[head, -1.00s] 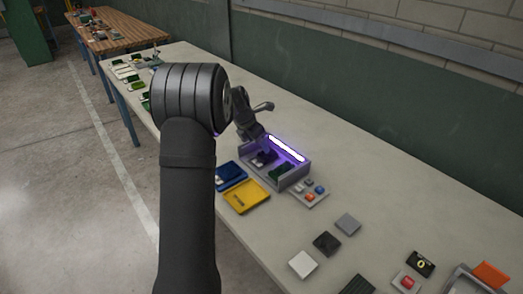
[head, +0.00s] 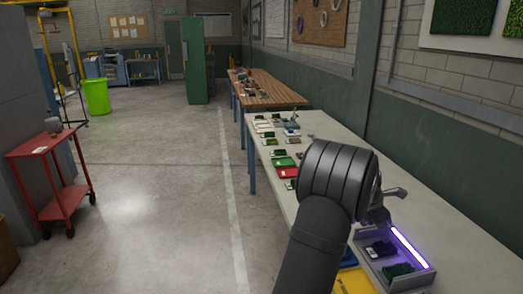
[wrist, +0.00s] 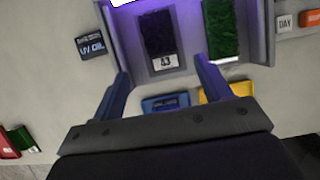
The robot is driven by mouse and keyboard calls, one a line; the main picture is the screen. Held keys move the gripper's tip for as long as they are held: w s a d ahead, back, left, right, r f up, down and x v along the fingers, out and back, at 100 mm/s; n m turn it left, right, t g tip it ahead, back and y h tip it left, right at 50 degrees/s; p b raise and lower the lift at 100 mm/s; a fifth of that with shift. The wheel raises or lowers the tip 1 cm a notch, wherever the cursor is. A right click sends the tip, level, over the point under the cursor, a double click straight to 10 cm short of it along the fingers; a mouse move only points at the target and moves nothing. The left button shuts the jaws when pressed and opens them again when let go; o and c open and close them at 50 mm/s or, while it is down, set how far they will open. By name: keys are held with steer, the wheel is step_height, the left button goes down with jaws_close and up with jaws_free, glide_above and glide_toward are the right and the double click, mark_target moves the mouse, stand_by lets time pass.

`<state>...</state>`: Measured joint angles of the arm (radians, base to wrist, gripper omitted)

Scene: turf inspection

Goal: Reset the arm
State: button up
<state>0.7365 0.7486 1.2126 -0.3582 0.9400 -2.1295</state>
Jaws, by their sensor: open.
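My gripper (wrist: 161,68) is open in the wrist view, its two fingers apart with nothing between them. It is over the front edge of a grey inspection tray (wrist: 180,65) with a glowing violet-white lamp bar. The tray holds a dark turf sample (wrist: 157,35) by a "43" label and a green turf sample (wrist: 221,30). In the head view my arm covers much of the near table, and my gripper is mostly hidden behind it. The lit tray (head: 418,283) shows just right of the arm.
A blue tray (wrist: 165,103) and a yellow tray (wrist: 228,91) lie close to the fingers. A black "UV OIL" block (wrist: 91,45) is left of the lit tray. Green and red trays (head: 287,172) sit farther along the table. A red cart (head: 48,165) stands on open floor at left.

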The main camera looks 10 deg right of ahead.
mark_target(382, 246)
steer(key=x, duration=0.8)
steer(key=shift+d+f, duration=0.15)
steer(key=shift+f, duration=0.2)
steer(key=shift+d+f, duration=0.2)
steer(key=shift+r, duration=1.7)
